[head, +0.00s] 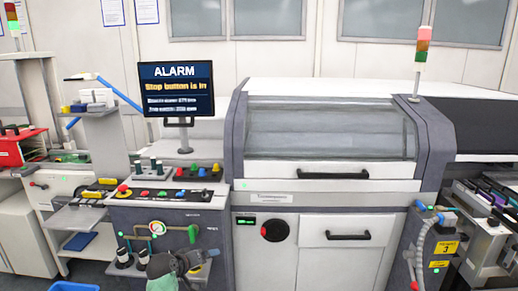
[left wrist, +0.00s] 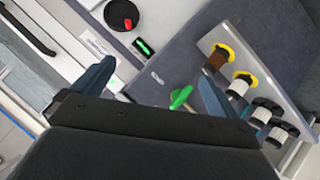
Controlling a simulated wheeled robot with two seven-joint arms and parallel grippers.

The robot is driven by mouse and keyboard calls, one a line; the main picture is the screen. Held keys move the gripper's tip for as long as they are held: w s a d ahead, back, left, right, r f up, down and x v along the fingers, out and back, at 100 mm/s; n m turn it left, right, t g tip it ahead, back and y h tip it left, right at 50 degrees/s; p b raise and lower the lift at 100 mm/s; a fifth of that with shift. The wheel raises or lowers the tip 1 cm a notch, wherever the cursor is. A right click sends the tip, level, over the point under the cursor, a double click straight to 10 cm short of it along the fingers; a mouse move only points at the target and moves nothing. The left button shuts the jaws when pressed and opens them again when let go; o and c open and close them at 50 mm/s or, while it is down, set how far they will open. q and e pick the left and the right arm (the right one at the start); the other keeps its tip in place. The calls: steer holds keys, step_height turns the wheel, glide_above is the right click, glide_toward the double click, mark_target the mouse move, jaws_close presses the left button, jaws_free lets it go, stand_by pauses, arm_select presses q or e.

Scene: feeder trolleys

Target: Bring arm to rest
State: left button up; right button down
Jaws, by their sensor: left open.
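My left gripper (head: 178,264) shows at the bottom of the head view, in front of the control cabinet below the button panel (head: 165,195). In the left wrist view its two blue-grey fingers (left wrist: 155,92) are spread wide apart with nothing between them. A green handle (left wrist: 180,97) on the cabinet front lies beyond the gap, close to the right finger in the picture; it also shows in the head view (head: 193,233). Whether finger and handle touch cannot be told. My right gripper is in neither view.
A monitor (head: 177,88) reads ALARM, stop button is in. The large machine (head: 330,140) has its hood down. Several knobs (left wrist: 240,85) project near my gripper. A blue bin (head: 73,286) is at lower left.

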arm_select(q)
steer(key=s+d+f+m+g+y, duration=0.1)
steer(key=s+f+g, duration=0.2)
steer(key=s, duration=1.3)
steer(key=s+d+f+m+g+y, duration=0.1)
steer(key=s+f, duration=0.5)
steer(key=s, duration=1.1)
steer(key=s+d+f+m+g+y, duration=0.1)
steer(key=s+d+f+m+g, duration=0.1)
steer(key=s, duration=1.5)
step_height(320, 180, down, 3)
steer(key=m+g, duration=0.1)
steer(key=g, duration=0.1)
steer(key=shift+s+f+g+y, duration=0.2)
steer(key=shift+g+y, duration=0.1)
steer(key=shift+g, duration=0.1)
steer(key=shift+d, duration=0.1)
steer(key=shift+c, duration=0.5)
